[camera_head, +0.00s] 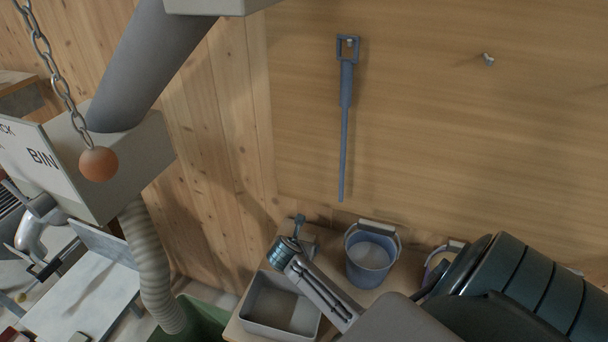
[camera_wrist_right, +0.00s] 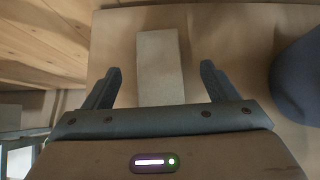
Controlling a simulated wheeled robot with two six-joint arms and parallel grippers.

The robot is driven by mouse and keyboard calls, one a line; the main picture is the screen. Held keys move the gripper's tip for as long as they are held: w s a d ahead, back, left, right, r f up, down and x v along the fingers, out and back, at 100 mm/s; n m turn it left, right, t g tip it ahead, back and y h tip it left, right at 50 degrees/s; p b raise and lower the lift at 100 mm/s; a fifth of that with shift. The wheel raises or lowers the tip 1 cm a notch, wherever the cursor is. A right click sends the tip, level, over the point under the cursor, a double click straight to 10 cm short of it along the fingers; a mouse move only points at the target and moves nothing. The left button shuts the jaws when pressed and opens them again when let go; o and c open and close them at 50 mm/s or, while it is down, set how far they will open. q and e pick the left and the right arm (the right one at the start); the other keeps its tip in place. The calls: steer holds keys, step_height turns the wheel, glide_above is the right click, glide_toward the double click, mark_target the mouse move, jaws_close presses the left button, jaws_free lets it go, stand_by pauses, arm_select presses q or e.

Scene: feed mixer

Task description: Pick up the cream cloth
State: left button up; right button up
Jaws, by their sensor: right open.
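The cream cloth (camera_wrist_right: 160,62) appears in the right wrist view as a pale, flat rectangle on a wooden surface. It lies ahead of my right gripper (camera_wrist_right: 158,85), between the lines of its two fingers. The fingers are spread apart with nothing gripped, and whether they touch the cloth cannot be told. In the head view my right arm comes in from the lower right and its gripper (camera_head: 301,222) is over the wooden table's back part. The cloth cannot be made out there. My left gripper does not show.
A blue-grey bucket (camera_head: 371,255) stands right of my right gripper and also shows in the right wrist view (camera_wrist_right: 298,85). A grey tray (camera_head: 262,327) sits at the table's left. A bin box (camera_head: 90,165), hose (camera_head: 150,265) and chain with orange ball (camera_head: 98,164) are at left.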

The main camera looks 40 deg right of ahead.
steer(key=b+x, duration=0.1)
steer(key=x, duration=0.2)
steer(key=shift+w+d+f+b, duration=0.15)
steer(key=shift+f+b, duration=0.1)
steer(key=shift+b, duration=0.15)
steer(key=shift+w+d+f, duration=0.15)
steer(key=shift+w+d, duration=0.05)
steer(key=shift+s, duration=0.1)
steer(key=shift+c, duration=1.3)
steer(key=c, duration=0.8)
